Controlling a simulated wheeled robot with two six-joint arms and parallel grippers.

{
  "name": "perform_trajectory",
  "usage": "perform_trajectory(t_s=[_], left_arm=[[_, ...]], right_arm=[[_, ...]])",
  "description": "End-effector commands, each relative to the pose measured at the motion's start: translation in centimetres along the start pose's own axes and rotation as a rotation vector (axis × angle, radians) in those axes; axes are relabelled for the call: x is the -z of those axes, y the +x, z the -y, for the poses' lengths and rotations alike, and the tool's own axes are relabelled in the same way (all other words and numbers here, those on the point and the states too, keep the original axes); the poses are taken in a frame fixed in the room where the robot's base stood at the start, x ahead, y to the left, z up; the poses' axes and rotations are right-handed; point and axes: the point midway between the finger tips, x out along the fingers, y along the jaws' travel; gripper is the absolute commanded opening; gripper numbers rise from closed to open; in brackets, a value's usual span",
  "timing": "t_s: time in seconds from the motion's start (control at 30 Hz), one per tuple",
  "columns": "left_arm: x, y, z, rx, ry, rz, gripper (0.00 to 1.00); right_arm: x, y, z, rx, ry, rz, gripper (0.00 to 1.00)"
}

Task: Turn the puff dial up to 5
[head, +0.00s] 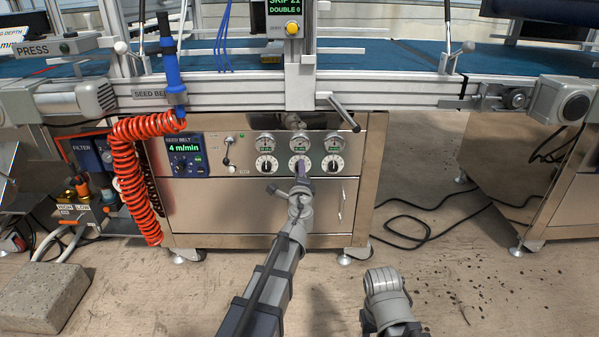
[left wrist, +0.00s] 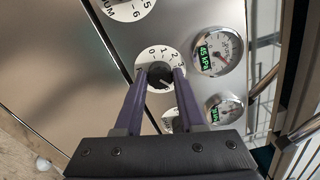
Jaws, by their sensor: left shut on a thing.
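Three white-faced dials with black knobs sit in a row on the steel front panel. My left gripper (head: 299,170) reaches the middle dial (head: 300,161) and partly covers it. In the left wrist view, the purple fingers of my left gripper (left wrist: 158,76) are shut on the black knob (left wrist: 160,71) of that dial. Its white scale (left wrist: 146,56) shows 0, 1 and 2; the rest is partly hidden by the fingers. The knob's exact setting and the dial's name cannot be read. My right gripper is out of view; only part of that arm shows.
Neighbouring dials stand close on the left (head: 266,164) and right (head: 333,164). A round gauge (left wrist: 218,52) with a green display belongs to the row above. A lever handle (head: 344,112) juts out above the panel. An orange coiled hose (head: 131,180) hangs at left.

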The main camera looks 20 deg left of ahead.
Motion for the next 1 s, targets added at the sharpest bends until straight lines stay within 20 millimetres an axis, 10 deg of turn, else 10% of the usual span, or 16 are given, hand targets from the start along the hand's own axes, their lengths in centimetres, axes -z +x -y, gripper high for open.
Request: perform_trajectory(t_s=[0.8,0.83,1.0], left_arm=[[0.22,-0.02,0.04,0.001,0.106,-0.005,0.00],[0.22,-0.02,0.04,0.001,0.105,-0.005,0.41],[0.15,-0.01,0.03,0.001,0.105,-0.003,0.60]], right_arm=[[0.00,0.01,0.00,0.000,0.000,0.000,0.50],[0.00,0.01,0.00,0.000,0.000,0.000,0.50],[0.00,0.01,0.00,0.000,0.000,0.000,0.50]])
